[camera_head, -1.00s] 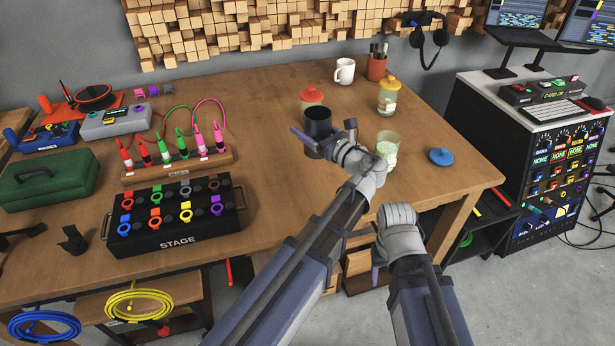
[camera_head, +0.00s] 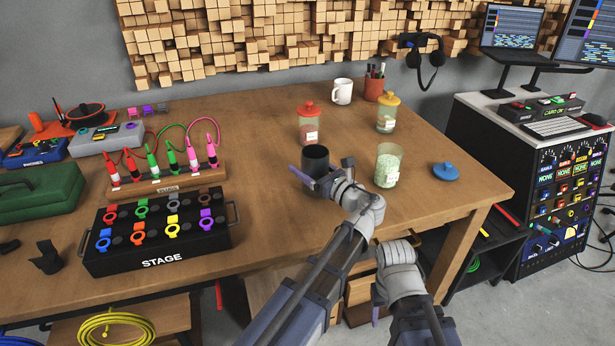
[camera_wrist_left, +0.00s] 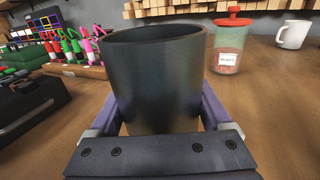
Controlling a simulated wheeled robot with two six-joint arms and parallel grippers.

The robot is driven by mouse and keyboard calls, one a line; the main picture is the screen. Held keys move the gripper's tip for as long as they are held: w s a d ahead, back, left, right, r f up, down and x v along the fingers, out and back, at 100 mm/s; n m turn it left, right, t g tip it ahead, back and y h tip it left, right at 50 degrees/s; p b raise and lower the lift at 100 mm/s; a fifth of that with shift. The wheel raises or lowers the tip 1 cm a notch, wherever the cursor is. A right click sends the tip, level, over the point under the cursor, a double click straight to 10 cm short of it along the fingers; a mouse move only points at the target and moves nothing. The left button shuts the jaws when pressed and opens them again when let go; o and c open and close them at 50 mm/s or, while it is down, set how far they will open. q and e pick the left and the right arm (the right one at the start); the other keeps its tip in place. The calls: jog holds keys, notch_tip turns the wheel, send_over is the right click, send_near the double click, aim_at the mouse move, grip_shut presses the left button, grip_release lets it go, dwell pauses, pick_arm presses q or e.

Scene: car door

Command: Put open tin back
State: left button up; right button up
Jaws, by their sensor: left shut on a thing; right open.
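The dark, open-topped tin (camera_head: 315,158) stands upright on or just above the wooden table, left of the open glass jar. My left gripper (camera_head: 324,184) is shut on it. In the left wrist view, the tin (camera_wrist_left: 155,75) fills the space between the two purple fingers. Its base is hidden there, and I cannot tell if it touches the table. My right gripper (camera_head: 376,308) is open, hanging low in front of the table edge, holding nothing visible.
A red-lidded jar (camera_head: 309,130) stands just behind the tin. The open jar (camera_head: 387,165) of pale green contents is to its right, with a blue lid (camera_head: 445,171) beyond. A yellow-lidded jar (camera_head: 387,118), white mug (camera_head: 343,91) and pen cup (camera_head: 374,88) stand farther back. Clear tabletop lies left.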

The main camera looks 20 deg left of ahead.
pick_arm(q)
jog(key=shift+f, duration=0.65)
jog(key=shift+f+b, duration=0.25)
jog(key=shift+b, duration=0.2)
jog(key=o, duration=1.5)
jog(key=shift+r, duration=0.1)
jog(key=shift+r+p, duration=0.2)
jog(key=shift+p, duration=0.15)
